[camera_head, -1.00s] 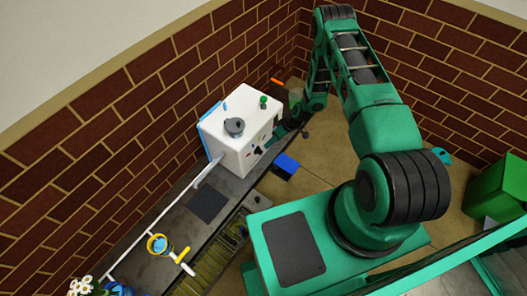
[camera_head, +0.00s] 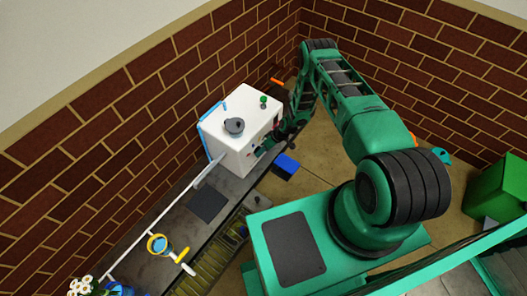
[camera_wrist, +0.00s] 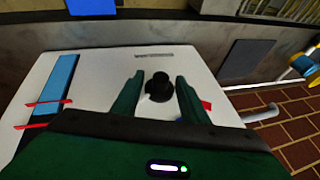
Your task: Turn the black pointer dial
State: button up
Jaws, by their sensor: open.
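The black pointer dial (camera_wrist: 158,86) sits on the white face of the box in the wrist view. My gripper (camera_wrist: 157,90) is open, with one green finger to the left of the dial and one to the right. Whether the fingers touch it cannot be told. In the head view, my gripper (camera_head: 263,147) is at the front face of the white box (camera_head: 228,149), and the dial is hidden there.
A blue strip (camera_wrist: 57,84) and red marks (camera_wrist: 44,103) lie on the face left of the dial. A grey knob (camera_head: 234,126) and a green knob (camera_head: 264,100) top the box. A blue block (camera_head: 286,164) is nearby. A dark mat (camera_head: 207,205) lies on the bench.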

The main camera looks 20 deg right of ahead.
grip_shut()
jog(key=shift+d, duration=0.1)
jog(key=shift+s+a+f+n+t+h, duration=0.25)
jog(key=shift+a+n+t+h, duration=0.25)
jog(key=shift+t+h, duration=1.15)
jog(key=shift+s+a+f+n+t+h, duration=0.1)
jog(key=shift+s+a+n+t+h, duration=0.4)
jog(key=shift+t+h, duration=1.15)
jog(key=shift+w+a+f+n+t+h, duration=0.1)
jog(key=shift+a+f+n+t+h, duration=0.15)
jog(key=shift+n+t+h, duration=0.9)
jog(key=shift+m+h, duration=0.45)
jog(key=shift+h, duration=0.5)
